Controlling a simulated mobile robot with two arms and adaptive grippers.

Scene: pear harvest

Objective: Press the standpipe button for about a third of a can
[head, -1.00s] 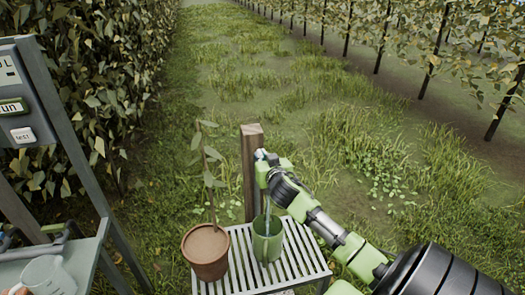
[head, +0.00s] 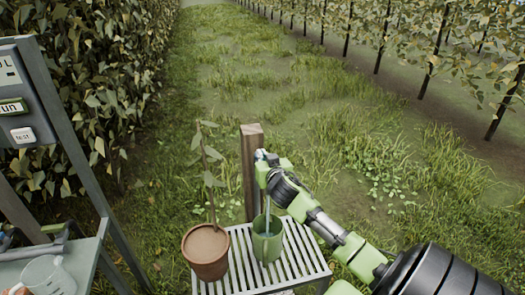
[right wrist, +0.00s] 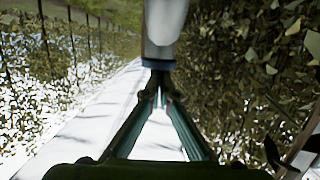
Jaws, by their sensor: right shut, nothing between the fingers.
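The standpipe (head: 252,175) is a wooden post with a metal tap at its top, behind the slatted stand. A green can (head: 267,248) stands upright on the stand under the tap. A thin pale stream of water runs down from the tap into the can; the level inside cannot be made out. My right gripper (head: 265,168) is at the tap and hides the button. In the right wrist view its fingers (right wrist: 158,85) are together and empty, with their tips at the blue-ringed end of a pale metal cylinder (right wrist: 163,35). My left gripper is out of view.
A potted seedling (head: 205,250) stands left of the can on the slatted stand (head: 300,262). A clear jug (head: 45,275) sits on a grey bench at far left, below a control panel (head: 18,95). Grass lies beyond, between a hedge and a tree row.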

